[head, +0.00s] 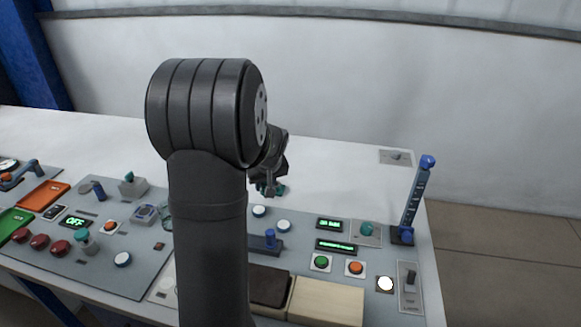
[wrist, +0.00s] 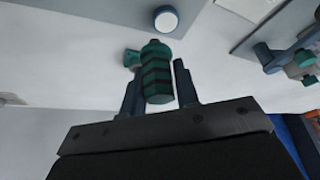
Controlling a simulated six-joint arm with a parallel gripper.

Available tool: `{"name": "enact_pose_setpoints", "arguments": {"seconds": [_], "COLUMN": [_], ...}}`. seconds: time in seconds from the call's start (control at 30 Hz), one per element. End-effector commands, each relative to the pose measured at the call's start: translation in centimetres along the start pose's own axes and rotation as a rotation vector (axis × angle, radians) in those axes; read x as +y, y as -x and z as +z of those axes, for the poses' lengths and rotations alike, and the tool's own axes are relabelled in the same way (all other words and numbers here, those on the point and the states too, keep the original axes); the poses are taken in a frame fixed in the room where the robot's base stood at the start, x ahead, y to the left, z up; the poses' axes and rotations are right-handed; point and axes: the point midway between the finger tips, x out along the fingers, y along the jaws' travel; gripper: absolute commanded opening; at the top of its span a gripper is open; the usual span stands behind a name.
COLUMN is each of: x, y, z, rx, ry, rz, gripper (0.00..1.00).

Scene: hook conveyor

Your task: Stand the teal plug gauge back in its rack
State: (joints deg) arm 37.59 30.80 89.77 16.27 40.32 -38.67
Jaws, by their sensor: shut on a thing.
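The teal plug gauge (wrist: 157,75), with dark bands around it, is between the two fingers of my gripper (wrist: 156,84) in the wrist view. My gripper is shut on it. A smaller teal piece (wrist: 132,57) shows beside its upper left; I cannot tell whether it belongs to the gauge. In the head view my gripper (head: 268,188) is over the white table behind the control panel, partly hidden by my arm. A bit of teal (head: 280,190) shows at its fingertips. I cannot pick out the rack for certain; my arm hides part of the panel.
The white table behind is mostly clear.

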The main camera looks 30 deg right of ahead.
Motion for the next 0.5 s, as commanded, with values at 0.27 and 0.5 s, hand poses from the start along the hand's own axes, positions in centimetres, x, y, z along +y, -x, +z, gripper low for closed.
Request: {"name": "enact_pose_setpoints", "arguments": {"seconds": [0.27, 0.5], "x": [-8.4, -10.4], "y": [0.4, 0.4], "z": [5.1, 7.0], "rx": [0.000, -0.002], "ry": [0.058, 0.073], "rz": [-0.020, -0.023], "gripper": [0.04, 0.04]}}
